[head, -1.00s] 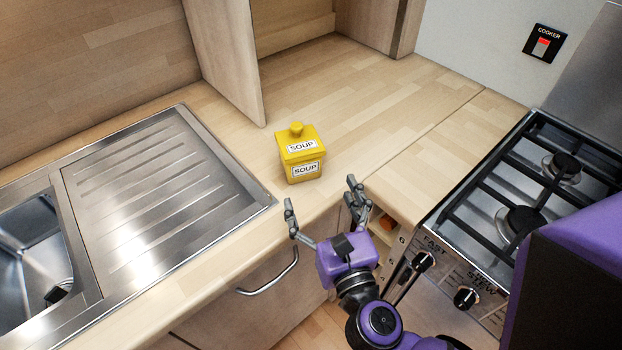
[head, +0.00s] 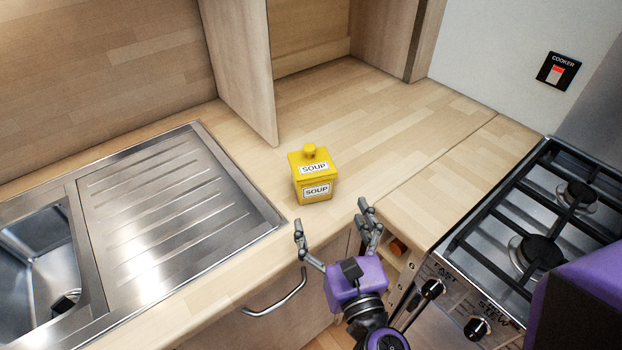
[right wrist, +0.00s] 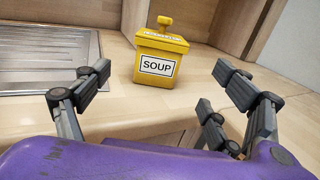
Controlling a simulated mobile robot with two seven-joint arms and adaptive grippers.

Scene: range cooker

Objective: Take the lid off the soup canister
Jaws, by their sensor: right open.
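The yellow soup canister (head: 314,190) stands upright on the wooden worktop, right of the draining board. Its yellow lid (head: 310,164) sits on top, with a round knob (head: 309,151); lid and body each carry a SOUP label. My right gripper (head: 332,222) is open and empty in front of the canister, near the worktop's front edge, fingers pointing toward it and not touching. In the right wrist view the canister body (right wrist: 157,68) stands beyond the spread fingers, with the lid (right wrist: 163,40) on it. My left gripper is not in view.
A steel sink (head: 38,250) and draining board (head: 170,210) lie to the left. A gas cooker (head: 520,235) with black grates stands to the right. A wooden upright panel (head: 240,70) rises behind the canister. The worktop (head: 400,120) behind and right is clear.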

